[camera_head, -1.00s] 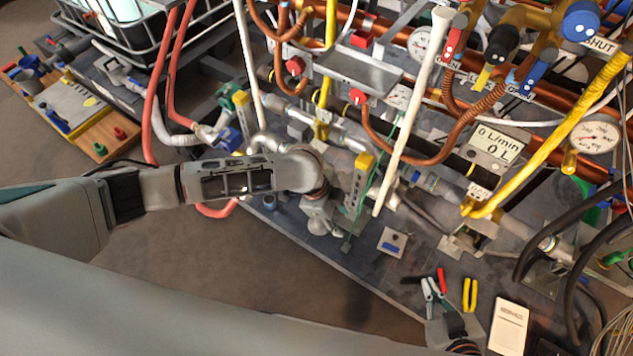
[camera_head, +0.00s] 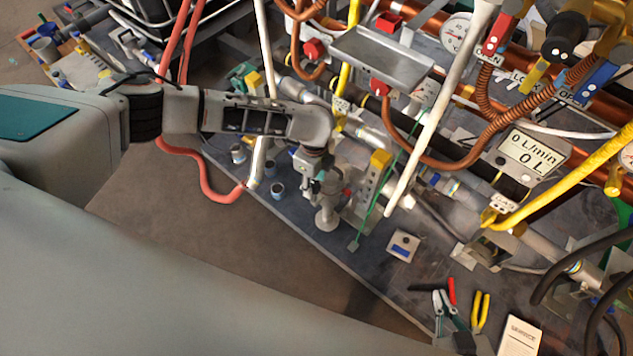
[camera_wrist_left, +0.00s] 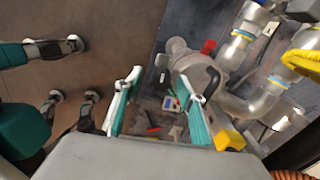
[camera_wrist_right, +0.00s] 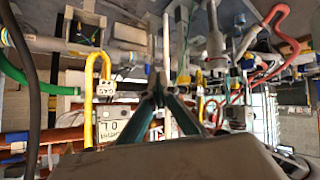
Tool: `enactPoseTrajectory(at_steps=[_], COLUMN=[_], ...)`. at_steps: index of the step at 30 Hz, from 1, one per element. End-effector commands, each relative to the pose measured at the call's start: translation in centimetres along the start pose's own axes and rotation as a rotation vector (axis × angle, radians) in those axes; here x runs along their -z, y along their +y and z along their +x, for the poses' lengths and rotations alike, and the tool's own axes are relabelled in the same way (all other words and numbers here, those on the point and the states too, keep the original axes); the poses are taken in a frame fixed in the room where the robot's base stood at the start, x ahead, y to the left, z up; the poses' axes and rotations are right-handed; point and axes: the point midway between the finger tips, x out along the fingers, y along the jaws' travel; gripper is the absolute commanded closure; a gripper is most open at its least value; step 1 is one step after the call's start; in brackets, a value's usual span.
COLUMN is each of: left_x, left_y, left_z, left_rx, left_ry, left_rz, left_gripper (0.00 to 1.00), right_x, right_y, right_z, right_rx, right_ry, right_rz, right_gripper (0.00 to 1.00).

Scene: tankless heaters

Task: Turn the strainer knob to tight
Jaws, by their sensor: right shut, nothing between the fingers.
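A grey metal fitting with a rounded lower end (camera_head: 327,212), which looks like the strainer, stands at the bench edge below my left wrist in the head view. In the left wrist view a grey rounded fitting (camera_wrist_left: 174,50) lies just beyond my left gripper (camera_wrist_left: 160,80). That gripper's two teal fingers are apart, with nothing clearly held between them. I cannot tell which part is the knob or whether a finger touches it.
A small plate (camera_head: 403,245) and pliers (camera_head: 480,309) lie on the bench. A flow meter (camera_head: 530,150) is further right.

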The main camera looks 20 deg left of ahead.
Motion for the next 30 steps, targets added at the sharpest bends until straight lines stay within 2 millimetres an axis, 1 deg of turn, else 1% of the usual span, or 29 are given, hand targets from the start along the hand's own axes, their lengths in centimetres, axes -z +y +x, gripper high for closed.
enactPoseTrajectory(at_steps=[1, 3, 13, 14, 15, 17, 18, 25, 30], left_x=[0.0, 0.0, 0.0, 0.0, 0.0, 0.0, 0.0, 0.0, 0.0], left_y=[0.1, 0.0, -0.1, -0.1, -0.1, -0.1, -0.1, -0.1, -0.1], left_z=[0.8, 1.2, 1.3, 1.3, 1.3, 1.3, 1.3, 1.3, 1.4], left_rx=[-0.003, -0.001, 0.004, 0.004, 0.004, 0.004, 0.003, 0.003, 0.002], left_ry=[0.001, 0.000, 0.000, 0.000, 0.000, 0.000, 0.000, 0.000, 0.001], left_rz=[0.000, 0.000, 0.000, 0.000, 0.000, 0.001, 0.000, 0.005, 0.042], left_gripper=[0.60, 0.60, 0.60, 0.63, 0.73, 0.89, 0.99, 0.99, 0.99], right_x=[-0.2, 0.2, 1.1, 1.2, 1.2, 1.1, 1.1, 0.9, 0.6], right_y=[-0.2, -0.1, 0.3, 0.4, 0.4, 0.5, 0.5, 0.5, 0.3], right_z=[0.1, 0.1, 0.4, 0.4, 0.5, 0.5, 0.5, 0.4, 0.2], right_rx=[0.004, 0.005, -0.002, -0.002, -0.003, -0.004, -0.004, -0.004, -0.003], right_ry=[-0.001, 0.005, 0.022, 0.023, 0.023, 0.023, 0.022, 0.019, 0.012], right_rz=[-0.001, -0.003, -0.008, -0.008, -0.008, -0.009, -0.009, -0.007, -0.004], right_gripper=[1.00, 1.00, 1.00, 1.00, 1.00, 1.00, 1.00, 1.00, 1.00])
